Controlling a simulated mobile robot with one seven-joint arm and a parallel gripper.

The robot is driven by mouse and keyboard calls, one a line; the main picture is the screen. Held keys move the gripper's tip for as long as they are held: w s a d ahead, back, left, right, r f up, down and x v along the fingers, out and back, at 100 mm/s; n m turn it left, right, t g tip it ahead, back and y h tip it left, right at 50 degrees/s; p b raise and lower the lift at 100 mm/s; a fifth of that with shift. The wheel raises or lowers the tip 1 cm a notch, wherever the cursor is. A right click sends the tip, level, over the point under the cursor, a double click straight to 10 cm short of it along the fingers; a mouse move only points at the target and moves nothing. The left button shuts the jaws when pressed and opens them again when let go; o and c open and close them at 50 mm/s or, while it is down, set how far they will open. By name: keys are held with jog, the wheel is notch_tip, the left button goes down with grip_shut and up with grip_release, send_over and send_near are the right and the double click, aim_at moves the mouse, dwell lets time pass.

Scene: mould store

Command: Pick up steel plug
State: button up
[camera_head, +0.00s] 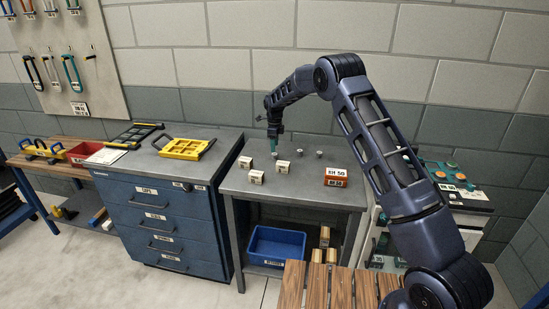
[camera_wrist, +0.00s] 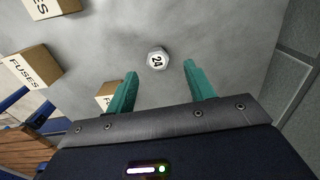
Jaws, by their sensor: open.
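A steel plug (camera_wrist: 157,60), a small hexagonal metal piece with a white top marked 24, stands on the grey bench top in the wrist view. It lies just beyond and between the tips of my gripper's two teal fingers (camera_wrist: 160,69), which are apart with nothing between them. In the head view my gripper (camera_head: 273,143) points down over the left-middle of the grey bench (camera_head: 300,186). A small pale piece (camera_head: 275,154) just below the fingertips looks like this plug. Whether the fingers reach down to its height I cannot tell.
Several small boxes, some marked FUSES, stand near: one by the left finger (camera_wrist: 107,92), others left (camera_wrist: 30,68). A red-brown box (camera_head: 335,177) is at the bench's right. Small metal pieces (camera_head: 306,158) stand right of my gripper. A blue bin (camera_head: 276,243) sits below.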

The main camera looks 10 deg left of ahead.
aim_at(274, 154)
jog(key=f, duration=0.4)
jog(key=shift+s+f, duration=0.2)
jog(key=shift+f, duration=0.05)
jog(key=shift+c, duration=0.2)
jog(key=c, duration=1.1)
jog(key=shift+o, duration=0.2)
